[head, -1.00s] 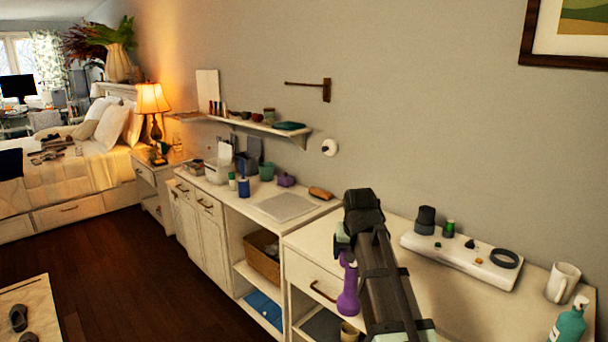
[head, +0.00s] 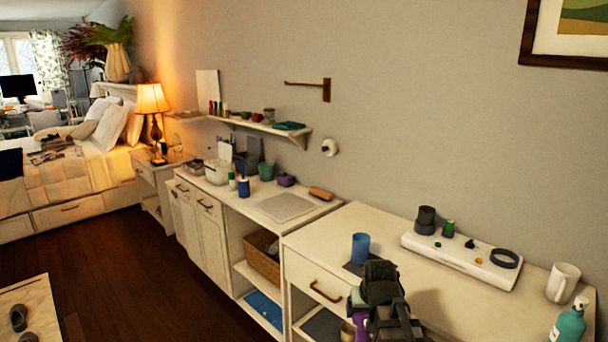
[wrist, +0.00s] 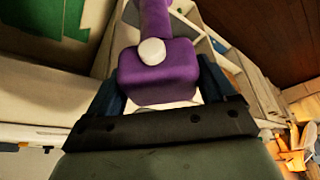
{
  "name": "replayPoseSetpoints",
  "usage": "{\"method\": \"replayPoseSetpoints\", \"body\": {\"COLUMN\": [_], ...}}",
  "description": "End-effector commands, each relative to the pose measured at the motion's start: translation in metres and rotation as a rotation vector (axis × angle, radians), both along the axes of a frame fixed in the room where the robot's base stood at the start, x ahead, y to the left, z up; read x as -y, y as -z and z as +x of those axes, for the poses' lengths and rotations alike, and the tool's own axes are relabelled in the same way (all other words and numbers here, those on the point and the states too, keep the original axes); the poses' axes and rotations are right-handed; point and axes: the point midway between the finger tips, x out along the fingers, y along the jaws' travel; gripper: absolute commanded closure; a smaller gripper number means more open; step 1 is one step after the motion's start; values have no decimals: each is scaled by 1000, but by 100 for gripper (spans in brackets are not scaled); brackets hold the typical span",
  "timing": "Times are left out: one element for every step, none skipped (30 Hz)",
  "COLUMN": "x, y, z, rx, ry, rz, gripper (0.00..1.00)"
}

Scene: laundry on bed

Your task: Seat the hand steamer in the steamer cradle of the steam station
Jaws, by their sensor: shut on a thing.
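My gripper (wrist: 160,92) is shut on the purple hand steamer, whose blocky body with a white round knob (wrist: 158,72) fills the middle of the wrist view. In the head view only a purple part of the hand steamer (head: 361,327) shows, low in front of the near cabinet's drawer; my arm hides the rest. The steam station (head: 460,262) is a long white base at the back of the near cabinet top, up and right of my gripper. It carries a dark cylindrical holder (head: 426,219) and a dark ring (head: 504,259); I cannot tell which is the cradle.
A white mug (head: 563,282) and a teal bottle (head: 570,325) stand at right. The cabinet top (head: 450,300) is clear in front of the station.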

Motion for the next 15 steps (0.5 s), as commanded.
{"method": "replayPoseSetpoints", "body": {"x": [0,0,0,0,0,0,0,0,0,-1,-2,-3,-5,-6,-9], "y": [1,1,1,1,1,1,1,1,-1,-2,-4,-8,-11,-15,-22], "z": [-1,-1,-1,-1,-1,-1,0,0,2,4,6,10,13,17,24], "rx": [1,2,2,2,2,2,2,2,2,2,2,2,2,3,4], "ry": [-1,-1,-1,-1,-1,-1,-2,-2,-2,-2,-4,-4,-6,-8,-10], "rz": [0,1,1,1,1,1,0,0,0,0,1,0,1,0,0], "gripper": [91,91,91,91,91,91,91,91,91,91,91,91,91,91,91]}}
